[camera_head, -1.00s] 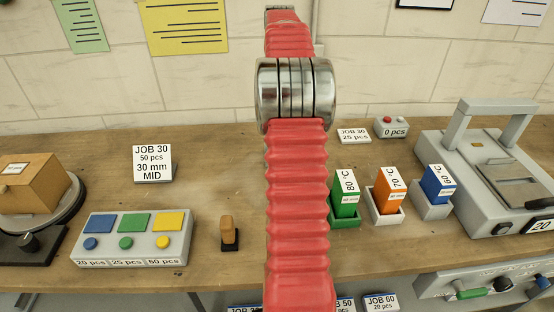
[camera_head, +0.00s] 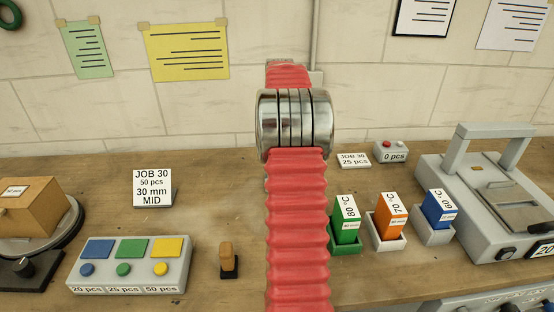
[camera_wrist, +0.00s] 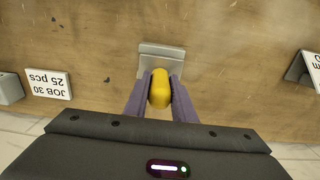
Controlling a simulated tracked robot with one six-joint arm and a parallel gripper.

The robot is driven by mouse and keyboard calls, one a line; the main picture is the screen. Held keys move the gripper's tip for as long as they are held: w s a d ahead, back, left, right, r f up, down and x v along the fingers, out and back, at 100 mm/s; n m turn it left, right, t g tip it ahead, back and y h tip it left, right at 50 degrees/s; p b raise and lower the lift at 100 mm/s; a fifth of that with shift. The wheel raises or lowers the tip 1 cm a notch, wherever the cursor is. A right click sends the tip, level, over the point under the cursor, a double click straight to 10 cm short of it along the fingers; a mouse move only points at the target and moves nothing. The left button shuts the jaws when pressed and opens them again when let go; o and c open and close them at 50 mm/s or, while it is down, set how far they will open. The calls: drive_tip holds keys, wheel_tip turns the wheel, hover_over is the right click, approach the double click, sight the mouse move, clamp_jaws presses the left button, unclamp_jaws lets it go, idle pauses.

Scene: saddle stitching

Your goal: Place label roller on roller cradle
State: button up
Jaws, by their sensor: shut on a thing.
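My gripper (camera_wrist: 160,84) is shut on a rounded yellow thing, seen in the wrist view, which I take to be the label roller (camera_wrist: 160,90). Its lower side is hidden by the fingers and the angle. A grey plate-like holder (camera_wrist: 162,56), likely the roller cradle, stands on the wooden bench just beyond the fingertips. I cannot tell whether the yellow thing touches it. In the head view, my red arm hides the gripper, the yellow thing and the grey holder.
A button panel (camera_head: 130,266) and a JOB 30 card (camera_head: 152,188) are left of my arm. A small brown-handled thing (camera_head: 228,256) stands nearby. Coloured blocks in holders (camera_head: 391,243) and a grey machine (camera_head: 490,200) are at right. Another JOB 30 card (camera_wrist: 48,84) is left in the wrist view.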

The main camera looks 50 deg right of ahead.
drive_tip(key=shift+f, duration=1.8)
drive_tip(key=shift+f, duration=0.15)
drive_tip(key=o, duration=1.1)
drive_tip(key=shift+c, duration=0.2)
wheel_tip(320, 180, up, 12)
drive_tip(key=shift+r, duration=0.1)
